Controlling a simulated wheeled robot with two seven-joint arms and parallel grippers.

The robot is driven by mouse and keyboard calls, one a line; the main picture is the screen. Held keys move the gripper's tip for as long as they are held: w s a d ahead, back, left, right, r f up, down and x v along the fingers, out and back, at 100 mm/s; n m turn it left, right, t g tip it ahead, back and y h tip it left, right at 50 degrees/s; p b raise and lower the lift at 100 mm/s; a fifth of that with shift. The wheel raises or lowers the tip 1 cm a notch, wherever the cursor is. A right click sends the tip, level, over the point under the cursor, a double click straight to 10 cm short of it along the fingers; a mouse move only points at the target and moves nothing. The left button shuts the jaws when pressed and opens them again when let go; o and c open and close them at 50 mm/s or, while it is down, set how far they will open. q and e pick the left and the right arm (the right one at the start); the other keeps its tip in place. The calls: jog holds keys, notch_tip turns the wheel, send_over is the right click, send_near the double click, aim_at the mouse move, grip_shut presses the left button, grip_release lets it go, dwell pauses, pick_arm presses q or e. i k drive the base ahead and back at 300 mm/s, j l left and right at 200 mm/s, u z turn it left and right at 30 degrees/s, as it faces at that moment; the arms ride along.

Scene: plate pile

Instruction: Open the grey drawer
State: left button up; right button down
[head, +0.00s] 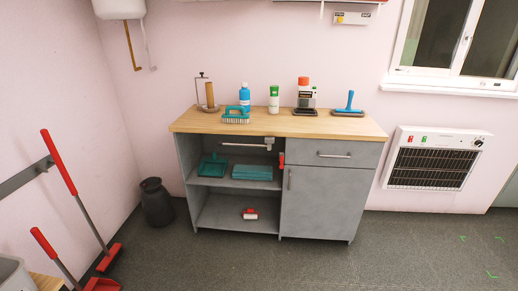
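The grey drawer (345,153) is in the upper right of a grey cabinet with a wooden top (290,122), against the back wall. Its front looks flush with the cabinet, so it appears shut. A horizontal bar handle (334,156) runs across the middle of its front. Below it is a grey door (318,205) with a vertical handle (290,180) near its left edge. Neither of my grippers is in the head view.
Open shelves at left hold a dustpan (213,166). A dark bin (156,202) stands left of the cabinet, a heater (434,158) right. The floor in front (300,268) is clear.

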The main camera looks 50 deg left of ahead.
aim_at(302, 151)
jog(key=u, duration=0.9)
